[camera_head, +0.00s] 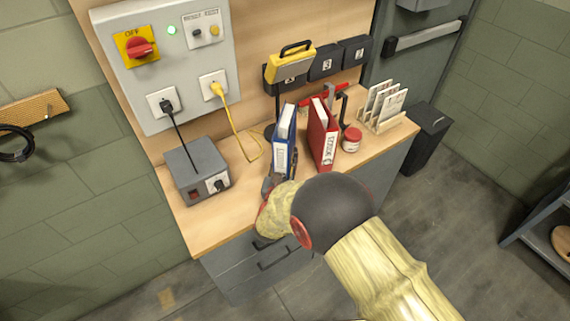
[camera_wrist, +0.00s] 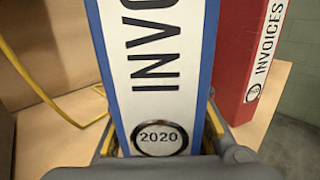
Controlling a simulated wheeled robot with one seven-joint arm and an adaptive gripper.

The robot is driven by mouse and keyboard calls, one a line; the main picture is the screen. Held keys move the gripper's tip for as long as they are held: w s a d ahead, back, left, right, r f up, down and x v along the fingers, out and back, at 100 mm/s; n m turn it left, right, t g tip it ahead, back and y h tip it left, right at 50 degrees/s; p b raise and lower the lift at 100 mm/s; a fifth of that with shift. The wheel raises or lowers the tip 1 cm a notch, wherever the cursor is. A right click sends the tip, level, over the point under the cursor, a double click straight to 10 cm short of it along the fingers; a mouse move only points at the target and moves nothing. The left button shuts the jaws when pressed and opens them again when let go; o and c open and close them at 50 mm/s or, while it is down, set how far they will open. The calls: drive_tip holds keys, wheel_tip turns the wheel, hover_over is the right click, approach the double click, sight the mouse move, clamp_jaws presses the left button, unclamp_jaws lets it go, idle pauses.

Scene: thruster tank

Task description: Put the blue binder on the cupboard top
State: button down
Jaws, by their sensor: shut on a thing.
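The blue binder (camera_head: 284,142) stands nearly upright over the wooden cupboard top (camera_head: 218,216), left of the red binder (camera_head: 322,135). In the wrist view the blue binder (camera_wrist: 158,70) fills the middle, its white spine label reading "INVO" and "2020". My gripper (camera_head: 271,183) is shut on its lower spine, with one finger on each side. My arm hides part of the cupboard front and the near edge of the top. I cannot tell whether the binder's bottom touches the surface.
A grey box (camera_head: 193,168) stands at left with a black cord. Right of the red binder are a red-lidded jar (camera_head: 351,139) and a letter rack (camera_head: 384,106).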

drive_tip(key=shift+w+a+f, duration=0.15)
drive_tip(key=shift+w+f, duration=0.3)
drive_tip(key=shift+f+b, duration=0.55)
drive_tip(key=shift+f, duration=0.9)
drive_tip(key=shift+f+b, duration=0.2)
drive_tip(key=shift+b, duration=0.1)
drive_tip(key=c, duration=1.4)
unclamp_jaws()
drive_tip(key=shift+o, duration=0.5)
drive_tip(key=shift+r, duration=0.1)
drive_tip(key=shift+r+p, duration=0.15)
drive_tip(key=shift+p, duration=0.25)
drive_tip(key=s, duration=0.4)
drive_tip(key=s+a+p, duration=0.1)
drive_tip(key=s, duration=0.3)
drive_tip(key=s+a, duration=0.1)
drive_tip(key=s, duration=0.3)
